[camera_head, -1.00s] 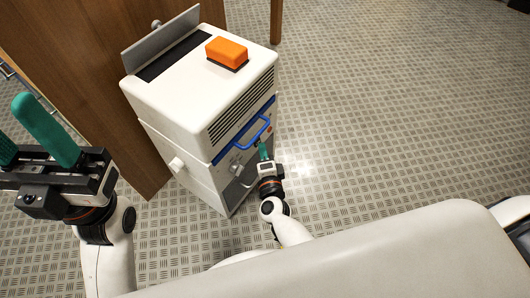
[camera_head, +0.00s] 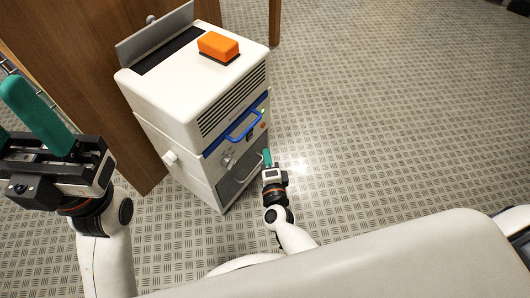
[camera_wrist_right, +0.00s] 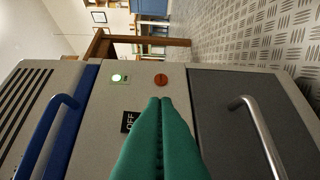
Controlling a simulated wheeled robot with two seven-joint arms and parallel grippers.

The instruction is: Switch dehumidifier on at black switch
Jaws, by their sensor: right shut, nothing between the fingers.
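The dehumidifier (camera_head: 190,85) is a white cabinet with a blue band and a grey front panel, left of centre in the head view. In the right wrist view its panel (camera_wrist_right: 100,100) fills much of the picture. A black switch plate (camera_wrist_right: 128,122) marked OFF is partly hidden by my fingers. A green lamp (camera_wrist_right: 116,78) glows beside an orange-brown round button (camera_wrist_right: 161,80). My right gripper (camera_head: 267,154) is shut and empty in front of the panel; its teal fingertips (camera_wrist_right: 160,102) overlap the panel near the switch. Contact cannot be told. My left gripper (camera_head: 20,115) is open and empty at the left.
A blue handle (camera_wrist_right: 52,125) and a metal handle (camera_wrist_right: 255,135) stick out on either side of the switch area. An orange block (camera_head: 218,45) lies on the dehumidifier's top, near a raised grey flap (camera_head: 155,35). A wooden panel (camera_head: 70,70) stands behind. The floor (camera_head: 400,120) at right is clear.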

